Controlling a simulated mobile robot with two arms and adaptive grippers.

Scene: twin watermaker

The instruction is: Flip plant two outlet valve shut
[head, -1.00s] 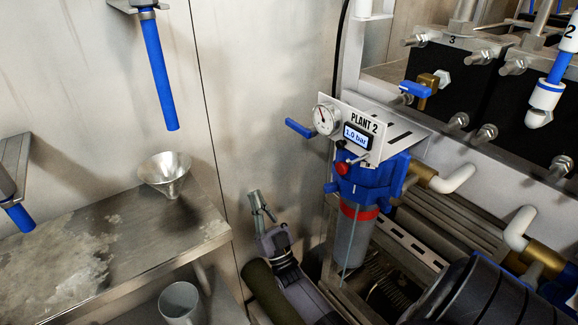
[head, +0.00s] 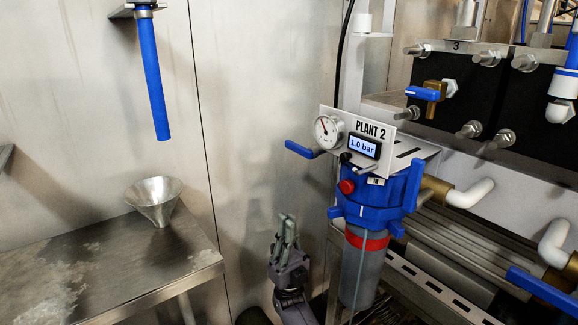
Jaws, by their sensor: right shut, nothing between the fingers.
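The PLANT 2 panel (head: 350,125) carries a round gauge and a 1.0 bar display, above a blue filter head (head: 375,195) with a clear bowl. A blue lever (head: 300,149) sticks out left of the panel. Another blue lever (head: 413,183) stands upright at the right of the filter head, near a brass fitting. A third blue lever (head: 543,291) lies at the lower right by a brass pipe fitting. No label shows which lever is the outlet valve. My right gripper (head: 286,232) is shut and empty, pointing up, below the left lever and apart from everything. My left gripper is not in view.
A steel shelf (head: 130,275) with a funnel (head: 155,200) stands at the left, under a hanging blue tube (head: 152,80). A brass valve with a blue handle (head: 422,93) sits on the black block. White pipes (head: 468,193) run at the right. The wall behind my gripper is bare.

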